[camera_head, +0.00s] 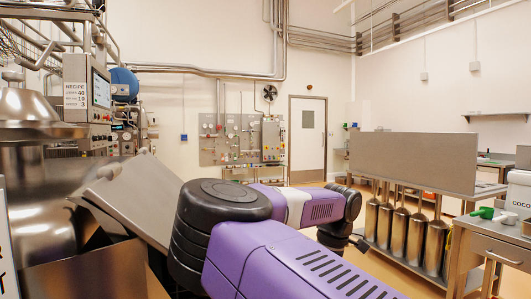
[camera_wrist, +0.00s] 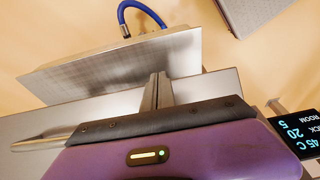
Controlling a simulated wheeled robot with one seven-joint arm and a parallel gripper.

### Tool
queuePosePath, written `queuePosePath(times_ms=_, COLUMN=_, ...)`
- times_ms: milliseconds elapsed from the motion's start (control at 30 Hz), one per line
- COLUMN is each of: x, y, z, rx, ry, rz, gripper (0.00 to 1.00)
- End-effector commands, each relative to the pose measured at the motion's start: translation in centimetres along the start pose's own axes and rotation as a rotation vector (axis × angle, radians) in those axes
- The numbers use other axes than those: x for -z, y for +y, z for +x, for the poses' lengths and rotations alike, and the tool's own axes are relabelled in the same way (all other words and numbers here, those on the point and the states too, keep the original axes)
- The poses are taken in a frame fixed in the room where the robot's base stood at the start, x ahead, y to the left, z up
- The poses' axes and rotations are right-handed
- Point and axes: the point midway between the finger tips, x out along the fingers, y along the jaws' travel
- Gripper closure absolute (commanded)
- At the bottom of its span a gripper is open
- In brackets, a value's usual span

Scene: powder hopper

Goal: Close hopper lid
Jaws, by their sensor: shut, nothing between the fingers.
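The hopper lid (camera_head: 135,197) looks like a flat grey metal panel at the lower left of the head view. It stands tilted, with a pale knob or handle end (camera_head: 110,171) near its upper left edge. The hopper opening is not clearly visible. My gripper is hidden in the head view, where my purple arm fills the foreground.
A shiny metal vessel (camera_head: 35,190) stands at the far left below a recipe screen (camera_head: 101,90). A bench (camera_head: 412,162) with several metal cylinders stands at the right. A blue hose (camera_wrist: 140,10) curves behind the panel. A dark display (camera_wrist: 296,130) is at the wrist view's right edge.

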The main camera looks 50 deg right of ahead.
Motion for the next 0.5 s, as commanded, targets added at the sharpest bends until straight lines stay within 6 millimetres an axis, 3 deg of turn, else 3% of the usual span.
queuePosePath(times_ms=33, x=0.9, y=0.0, z=2.8, rx=0.002, ry=0.037, rz=-0.002, gripper=1.00)
queuePosePath(times_ms=200, x=4.4, y=0.0, z=7.7, rx=0.003, ry=0.075, rz=-0.005, gripper=1.00)
queuePosePath(times_ms=500, x=8.6, y=0.0, z=12.6, rx=-0.001, ry=0.162, rz=-0.001, gripper=1.00)
